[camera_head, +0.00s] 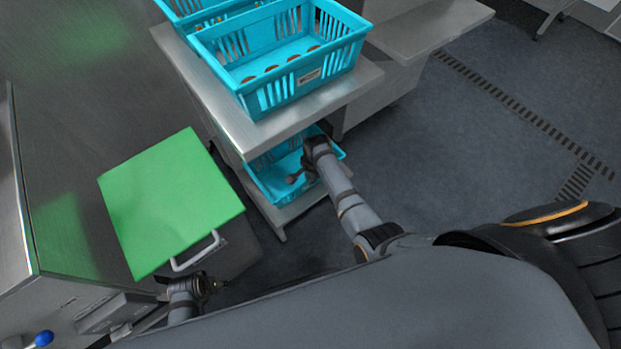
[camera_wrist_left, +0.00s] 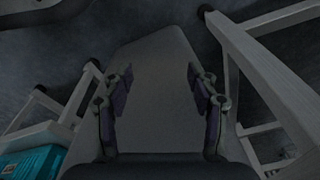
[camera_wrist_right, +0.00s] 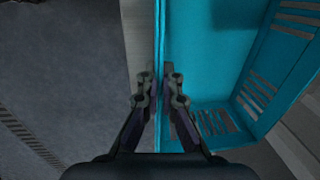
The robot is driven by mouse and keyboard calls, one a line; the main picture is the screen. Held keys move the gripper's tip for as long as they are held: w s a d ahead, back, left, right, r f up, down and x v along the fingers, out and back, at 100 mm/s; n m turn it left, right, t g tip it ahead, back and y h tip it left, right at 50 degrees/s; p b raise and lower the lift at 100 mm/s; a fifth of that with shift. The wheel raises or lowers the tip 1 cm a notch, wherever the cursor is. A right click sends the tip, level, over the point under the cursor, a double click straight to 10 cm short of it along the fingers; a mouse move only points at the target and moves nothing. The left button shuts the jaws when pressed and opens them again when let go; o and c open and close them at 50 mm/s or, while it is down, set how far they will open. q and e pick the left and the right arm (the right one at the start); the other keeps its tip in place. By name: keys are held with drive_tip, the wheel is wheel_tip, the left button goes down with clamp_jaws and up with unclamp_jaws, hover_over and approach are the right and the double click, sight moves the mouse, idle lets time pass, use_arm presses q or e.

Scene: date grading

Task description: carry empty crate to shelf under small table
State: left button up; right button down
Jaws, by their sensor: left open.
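A cyan crate (camera_head: 268,184) sits at the lower shelf (camera_head: 306,203) of the small metal table (camera_head: 262,133), partly under the tabletop. The inside that shows looks empty; its far part is hidden. My right gripper (camera_head: 298,177) is at the crate's near right side. In the right wrist view its fingers (camera_wrist_right: 160,85) are closed on either side of the crate's wall (camera_wrist_right: 205,75), pinching the rim. My left gripper (camera_head: 208,286) is low at the left, beside the handle of the green-topped unit, away from the crate. In the left wrist view its fingers (camera_wrist_left: 160,95) are apart and empty.
A cyan crate (camera_head: 310,74) with several dates stands on the tabletop, with another crate (camera_head: 180,8) behind it. A green board (camera_head: 168,200) lies at the left on a metal unit with a white handle (camera_head: 196,252). Floor (camera_head: 480,130) is clear at the right.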

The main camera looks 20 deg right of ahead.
use_arm(q)
drive_tip(key=shift+r, duration=0.1)
use_arm(e)
drive_tip(key=c, duration=1.5)
unclamp_jaws()
drive_tip(key=shift+f, duration=0.1)
drive_tip(key=shift+r, duration=0.3)
use_arm(q)
drive_tip(key=s+a+f+p, duration=0.2)
drive_tip(key=s+f+p, duration=0.1)
drive_tip(key=s+f, duration=0.2)
wheel_tip(320, 180, down, 2)
drive_tip(key=shift+s, duration=0.15)
use_arm(e)
drive_tip(key=r, duration=0.4)
drive_tip(key=s+r, duration=0.1)
drive_tip(key=r, duration=0.2)
drive_tip(key=shift+d, duration=0.15)
use_arm(q)
drive_tip(key=shift+a, duration=0.1)
